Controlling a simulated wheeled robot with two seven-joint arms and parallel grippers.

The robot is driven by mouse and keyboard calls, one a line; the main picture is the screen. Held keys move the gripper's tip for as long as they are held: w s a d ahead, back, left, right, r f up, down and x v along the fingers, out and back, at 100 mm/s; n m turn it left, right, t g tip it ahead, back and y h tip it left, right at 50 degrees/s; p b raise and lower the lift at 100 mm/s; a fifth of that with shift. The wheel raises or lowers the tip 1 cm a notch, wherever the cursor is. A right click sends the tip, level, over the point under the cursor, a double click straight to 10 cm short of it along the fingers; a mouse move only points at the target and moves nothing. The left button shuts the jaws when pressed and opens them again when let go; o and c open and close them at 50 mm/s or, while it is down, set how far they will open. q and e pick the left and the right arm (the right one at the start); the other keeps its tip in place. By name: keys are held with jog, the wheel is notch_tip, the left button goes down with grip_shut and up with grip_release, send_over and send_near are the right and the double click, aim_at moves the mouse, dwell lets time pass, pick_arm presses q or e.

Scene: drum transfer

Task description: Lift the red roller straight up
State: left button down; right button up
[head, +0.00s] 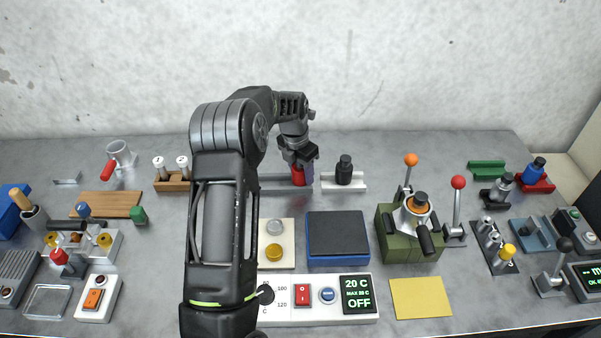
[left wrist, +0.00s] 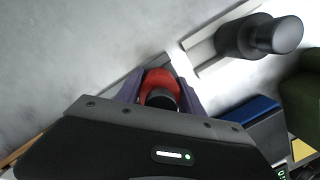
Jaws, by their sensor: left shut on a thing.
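The red roller (head: 298,177) stands near the back of the table, beneath my left gripper (head: 299,162). In the left wrist view the red roller (left wrist: 159,78), with a dark end, sits between the two purple-grey fingers of my left gripper (left wrist: 160,88). The gripper is shut on it from both sides. The roller's lower end is mostly hidden, so I cannot tell whether it touches the grey cradle (head: 272,182) behind and beside it. My right gripper is not in view.
A black roller (head: 344,170) stands on a light cradle (head: 358,186) just right of the red one. A blue box with a dark top (head: 338,236) and a green machine (head: 408,243) stand in front. A wooden rack (head: 172,184) is to the left. The wall is behind.

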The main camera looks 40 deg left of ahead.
pick_arm(q)
jog(key=shift+r+p, duration=0.3)
jog(key=shift+r, duration=0.2)
notch_tip(320, 180, up, 4)
jog(key=shift+w+r+p, duration=0.1)
jog(key=shift+r+p, duration=0.05)
jog(key=shift+p, duration=1.05)
jog(key=shift+r, duration=2.4)
